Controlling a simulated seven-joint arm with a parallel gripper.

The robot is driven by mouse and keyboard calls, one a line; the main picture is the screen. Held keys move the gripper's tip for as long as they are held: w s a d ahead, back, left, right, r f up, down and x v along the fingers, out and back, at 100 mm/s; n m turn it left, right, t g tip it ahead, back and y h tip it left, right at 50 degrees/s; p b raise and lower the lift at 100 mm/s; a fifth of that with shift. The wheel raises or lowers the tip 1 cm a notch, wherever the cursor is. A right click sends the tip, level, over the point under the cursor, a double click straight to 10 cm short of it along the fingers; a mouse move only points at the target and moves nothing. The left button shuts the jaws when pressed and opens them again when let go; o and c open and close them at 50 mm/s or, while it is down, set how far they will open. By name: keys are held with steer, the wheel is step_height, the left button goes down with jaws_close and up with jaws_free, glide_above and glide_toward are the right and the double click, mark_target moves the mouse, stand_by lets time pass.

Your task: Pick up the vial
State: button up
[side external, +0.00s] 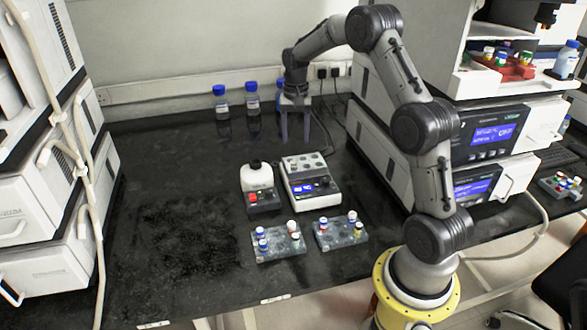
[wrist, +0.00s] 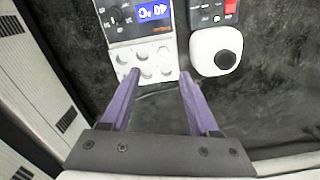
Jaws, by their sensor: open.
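Several small vials with coloured caps stand in two grey racks near the front of the bench. The left rack (side external: 280,251) holds vials with blue and red-and-white caps, among them a vial (side external: 291,226). My gripper (side external: 295,138) hangs far behind the racks, above the back of the bench. In the wrist view its two purple fingers (wrist: 158,75) are apart with nothing between them. No vial shows in the wrist view.
A heater block (side external: 311,180) with round wells and a vortex mixer (side external: 260,187) stand between my gripper and the racks. Blue-capped bottles (side external: 253,97) stand at the back. White instruments line both sides. The bench's left middle is clear.

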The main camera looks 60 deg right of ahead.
mark_target(293, 162)
steer(key=f, duration=0.9)
steer(key=shift+w+a+f, duration=0.1)
steer(key=shift+w+a, duration=0.15)
jaws_close()
